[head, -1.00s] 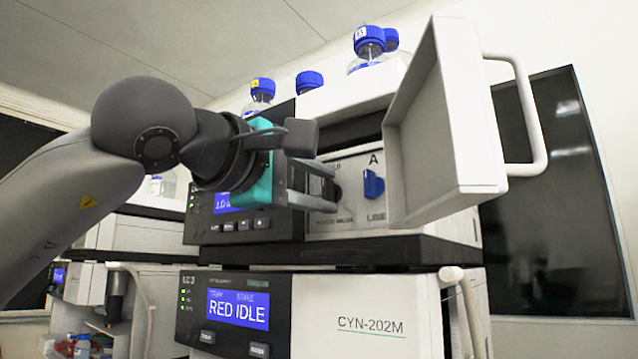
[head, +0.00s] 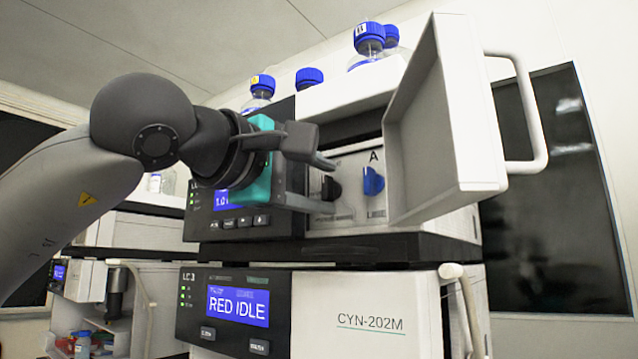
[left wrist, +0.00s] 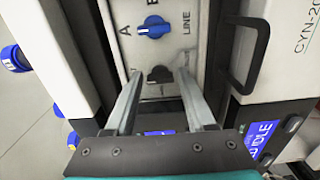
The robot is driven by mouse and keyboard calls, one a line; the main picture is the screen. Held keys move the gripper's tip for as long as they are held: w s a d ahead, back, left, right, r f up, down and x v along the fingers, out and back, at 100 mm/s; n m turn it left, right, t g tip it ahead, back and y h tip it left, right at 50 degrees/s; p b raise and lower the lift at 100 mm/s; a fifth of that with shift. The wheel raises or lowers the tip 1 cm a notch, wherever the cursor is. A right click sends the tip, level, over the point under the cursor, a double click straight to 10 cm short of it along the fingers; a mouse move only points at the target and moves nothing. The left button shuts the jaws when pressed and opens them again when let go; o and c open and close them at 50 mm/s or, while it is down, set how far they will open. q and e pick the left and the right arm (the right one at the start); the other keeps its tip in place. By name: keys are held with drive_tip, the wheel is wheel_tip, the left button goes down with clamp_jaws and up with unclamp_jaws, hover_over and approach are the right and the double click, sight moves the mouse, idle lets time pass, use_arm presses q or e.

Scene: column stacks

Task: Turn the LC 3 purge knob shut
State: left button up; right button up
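The LC 3 label (head: 189,277) is on the lower unit, whose screen reads RED IDLE. The unit above has an open front bay with two knobs. The black knob (head: 330,187) is at the left, with small lettering below it that I cannot read surely. A blue knob (head: 372,181) is to its right, under the letter A; it also shows in the left wrist view (left wrist: 152,27). My left gripper (head: 328,187) is open, its fingers apart above and below the black knob. In the left wrist view the dark knob (left wrist: 158,88) shows between the fingers. Contact cannot be told.
The white door (head: 440,130) with its handle (head: 530,110) stands open right of the bay. Blue-capped bottles (head: 369,40) stand on top. A pale tube (head: 465,295) runs by the lower unit. A dark window is at the right.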

use_arm(q)
drive_tip(key=shift+s+a, duration=0.1)
drive_tip(key=b+v, duration=0.2)
drive_tip(key=v, duration=1.3)
